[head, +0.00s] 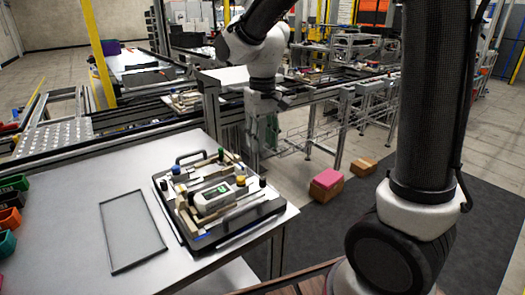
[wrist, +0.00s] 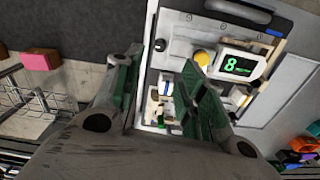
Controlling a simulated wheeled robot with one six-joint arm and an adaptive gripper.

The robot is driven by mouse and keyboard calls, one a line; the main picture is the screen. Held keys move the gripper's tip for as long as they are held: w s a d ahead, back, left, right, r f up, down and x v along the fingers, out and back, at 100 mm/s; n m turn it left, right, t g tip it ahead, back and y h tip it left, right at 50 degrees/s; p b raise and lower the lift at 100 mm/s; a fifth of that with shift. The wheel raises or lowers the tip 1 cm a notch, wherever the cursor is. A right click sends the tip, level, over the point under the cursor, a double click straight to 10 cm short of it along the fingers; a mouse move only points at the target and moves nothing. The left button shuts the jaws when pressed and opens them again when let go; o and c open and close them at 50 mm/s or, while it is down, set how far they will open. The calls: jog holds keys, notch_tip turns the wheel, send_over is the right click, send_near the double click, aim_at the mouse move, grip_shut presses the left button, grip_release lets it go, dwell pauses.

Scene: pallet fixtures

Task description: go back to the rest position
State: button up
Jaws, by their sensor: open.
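My gripper (head: 264,140) hangs fingers-down past the right side of the table, behind the pallet fixture in the head view. In the wrist view its two green-padded fingers (wrist: 160,70) stand apart with nothing between them. The pallet fixture (head: 232,231) is a black-rimmed tray with handles, lying on the table. It carries a white device (head: 212,200) with a green display, which shows in the wrist view (wrist: 240,66) with a figure like 8. Blue, yellow and green knobs sit around the device. The fingers hide part of the fixture in the wrist view.
The grey table (head: 60,215) has an empty dark frame (head: 133,231) left of the fixture. Coloured bins (head: 10,218) stand at its left edge. Conveyor rails run behind. A pink-topped box (head: 326,182) and a brown box (head: 363,167) are on the floor to the right.

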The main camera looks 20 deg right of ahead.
dwell(0.4)
jog(key=s+d+r+m+t, duration=0.1)
jog(key=s+d+r+t, duration=0.1)
jog(key=s+d+r, duration=0.2)
jog(key=s+d+r+m+t, duration=0.1)
jog(key=s+d+r+t, duration=0.1)
jog(key=s+d, duration=0.9)
jog(key=s+r, duration=0.1)
jog(key=s, duration=0.3)
jog(key=shift+d+r, duration=0.3)
jog(key=shift+r, duration=0.05)
dwell(0.6)
